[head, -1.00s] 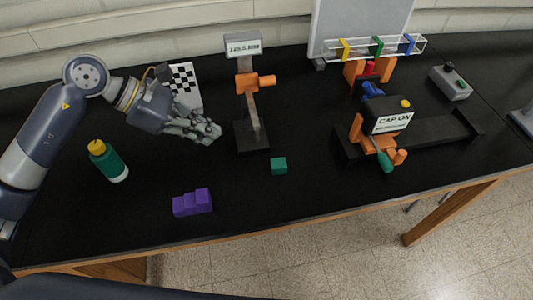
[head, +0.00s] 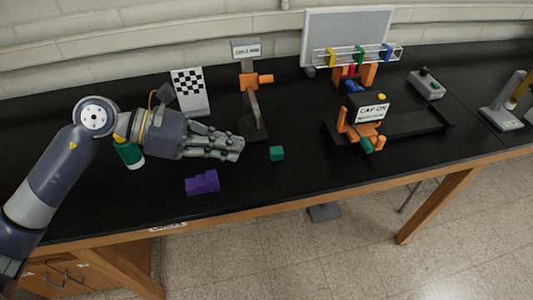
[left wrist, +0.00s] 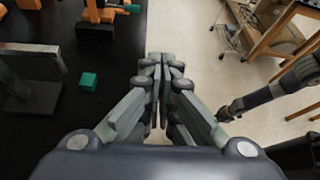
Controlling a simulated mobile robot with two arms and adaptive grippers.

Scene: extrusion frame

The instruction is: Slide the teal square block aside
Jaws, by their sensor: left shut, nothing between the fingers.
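The teal square block (head: 277,153) sits on the black bench top, in front of the post stand. It also shows in the left wrist view (left wrist: 88,82), left of my fingers. My left gripper (head: 241,149) is shut and empty, and it points right. In the head view its fingertips are a short way left of the block, apart from it. In the left wrist view the shut fingers (left wrist: 160,60) appear over the bench edge and floor. A dark arm end, seemingly my right gripper (left wrist: 229,112), shows at the right there; its jaws are unclear.
The purple stepped block (head: 202,182) lies below my left gripper. The green bottle (head: 129,154) is partly behind my left arm. The post stand (head: 250,95) is behind the teal block, and the CAP ON fixture (head: 371,112) is to its right. Bare bench lies between block and fixture.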

